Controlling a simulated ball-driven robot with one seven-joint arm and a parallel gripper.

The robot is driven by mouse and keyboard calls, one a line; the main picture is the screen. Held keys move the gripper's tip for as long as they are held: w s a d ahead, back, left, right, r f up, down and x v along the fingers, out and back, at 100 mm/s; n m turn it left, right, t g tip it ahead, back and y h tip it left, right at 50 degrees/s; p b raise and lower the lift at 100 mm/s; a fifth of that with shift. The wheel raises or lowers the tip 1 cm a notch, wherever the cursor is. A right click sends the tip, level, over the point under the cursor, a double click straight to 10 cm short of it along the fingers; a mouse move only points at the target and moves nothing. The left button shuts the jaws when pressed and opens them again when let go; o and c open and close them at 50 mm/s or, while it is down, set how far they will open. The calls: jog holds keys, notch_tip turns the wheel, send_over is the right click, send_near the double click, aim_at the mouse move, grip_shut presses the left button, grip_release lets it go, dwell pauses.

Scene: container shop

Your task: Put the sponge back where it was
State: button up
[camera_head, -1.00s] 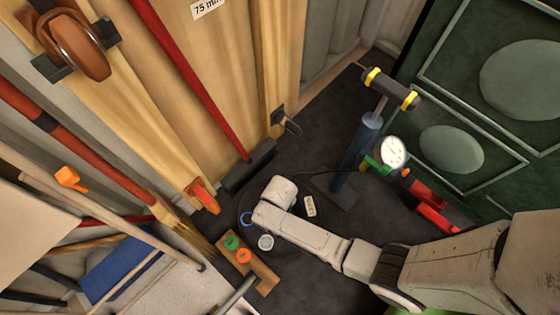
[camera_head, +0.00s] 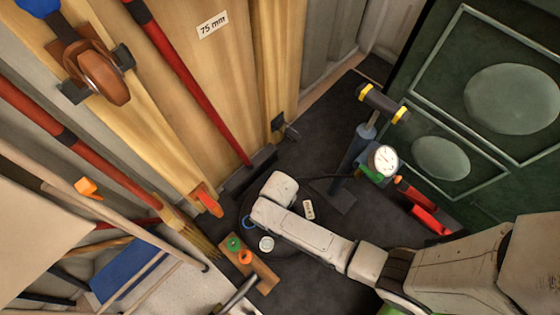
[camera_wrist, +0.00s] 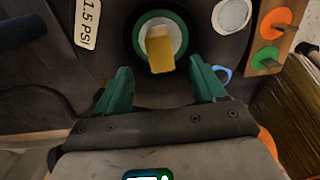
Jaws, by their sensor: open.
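A yellow block that looks like the sponge (camera_wrist: 160,50) shows in the wrist view. I see no contact between fingers and sponge. In the head view my arm hides the sponge and the fingers.
A wooden board (camera_head: 265,278) with green and orange discs lies beside a white round piece (camera_head: 266,244). A pump with a gauge (camera_head: 383,160) stands behind. Brooms and a wooden wall close off the left, green panels the right.

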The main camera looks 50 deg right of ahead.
notch_tip(320, 180, up, 5)
jog(key=shift+r+p, duration=0.1)
jog(key=shift+p, duration=0.9)
jog(key=shift+r, duration=0.1)
jog(key=s+d+r, duration=0.2)
jog(key=s+r, duration=0.1)
jog(key=r, duration=0.3)
jog(key=s+d+r, duration=0.3)
jog(key=r, duration=0.4)
jog(key=s+d+r+t, duration=0.1)
jog(key=s+d+r, duration=0.1)
jog(key=r, duration=0.4)
jog(key=shift+s+d+r, duration=0.35)
jog(key=shift+s+d, duration=0.05)
jog(key=shift+s, duration=0.45)
jog(key=shift+s, duration=0.1)
